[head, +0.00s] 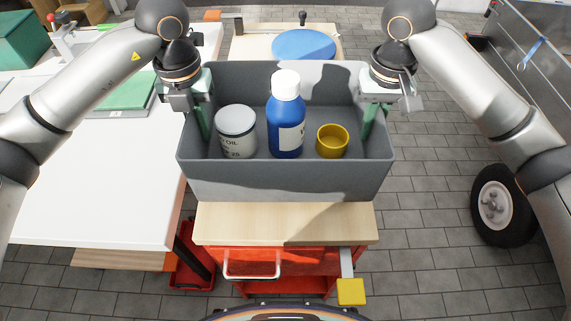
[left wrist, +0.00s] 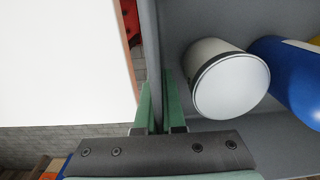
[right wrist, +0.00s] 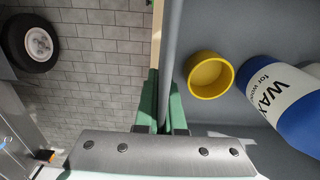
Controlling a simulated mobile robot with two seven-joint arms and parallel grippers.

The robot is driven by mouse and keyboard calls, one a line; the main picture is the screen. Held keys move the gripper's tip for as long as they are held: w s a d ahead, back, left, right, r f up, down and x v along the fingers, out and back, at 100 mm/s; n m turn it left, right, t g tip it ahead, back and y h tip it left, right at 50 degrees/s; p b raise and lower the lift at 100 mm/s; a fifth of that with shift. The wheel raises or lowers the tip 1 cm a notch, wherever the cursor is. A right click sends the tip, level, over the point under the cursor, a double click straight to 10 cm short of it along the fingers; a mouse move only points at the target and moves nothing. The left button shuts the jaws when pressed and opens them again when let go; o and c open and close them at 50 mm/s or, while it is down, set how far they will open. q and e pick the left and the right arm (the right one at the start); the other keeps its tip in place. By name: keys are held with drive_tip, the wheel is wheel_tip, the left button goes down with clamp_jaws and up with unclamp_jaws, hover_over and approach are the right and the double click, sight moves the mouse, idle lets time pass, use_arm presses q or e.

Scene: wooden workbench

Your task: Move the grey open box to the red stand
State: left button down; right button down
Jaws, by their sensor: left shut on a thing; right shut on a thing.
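The grey open box (head: 285,182) is in the middle of the head view, level and over the light wooden top (head: 285,225) of the red stand (head: 290,265). I cannot tell whether its hidden bottom touches the wood. It holds a grey tin (head: 236,145), a blue bottle with a white cap (head: 286,125) and a yellow cup (head: 333,140), all upright. My left gripper (head: 204,122) is shut on the box's left wall, seen between the fingers in the left wrist view (left wrist: 157,110). My right gripper (head: 369,120) is shut on its right wall, also in the right wrist view (right wrist: 164,105).
A white table (head: 100,190) lies close on the left, with a green item on it. A blue round disc (head: 304,44) lies on wood behind the box. A black wheel (head: 503,205) stands on the right. Bare tiled floor (head: 435,215) lies right of the stand.

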sight(207, 148)
drive_tip(key=shift+d+f, duration=0.1)
